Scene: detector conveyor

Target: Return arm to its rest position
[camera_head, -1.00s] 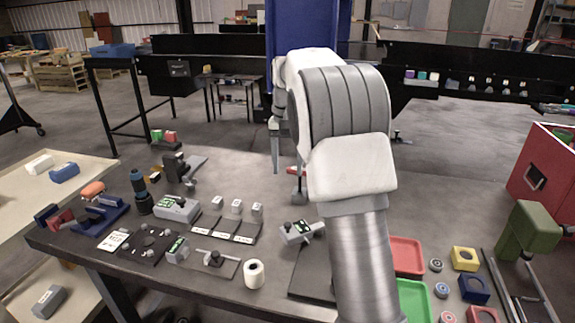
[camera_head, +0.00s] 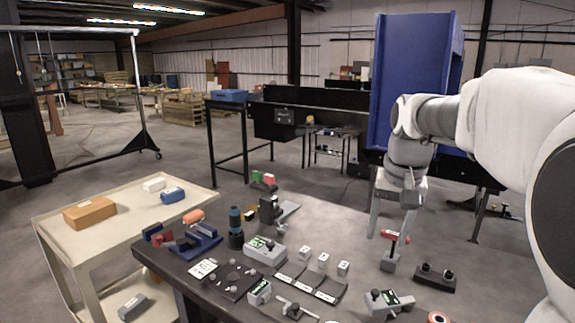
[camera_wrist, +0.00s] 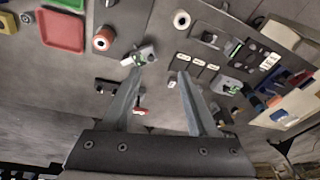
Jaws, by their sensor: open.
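My gripper (camera_head: 390,232) hangs from the white and grey arm on the right of the head view, fingers pointing down over the far right part of the dark table (camera_head: 345,225). In the wrist view the two fingers of my gripper (camera_wrist: 160,74) are spread apart with nothing between their tips. A small grey device with a red top (camera_head: 391,255) shows just beyond or below the fingertips; I cannot tell how far apart they are. It also shows between the fingers in the wrist view (camera_wrist: 140,110).
Several devices stand on the dark table, among them a grey meter (camera_head: 265,251) and a black two-knob block (camera_head: 435,277). A cream cart (camera_head: 110,222) at the left holds a brown block (camera_head: 90,212). A tall blue panel (camera_head: 415,75) stands behind my arm.

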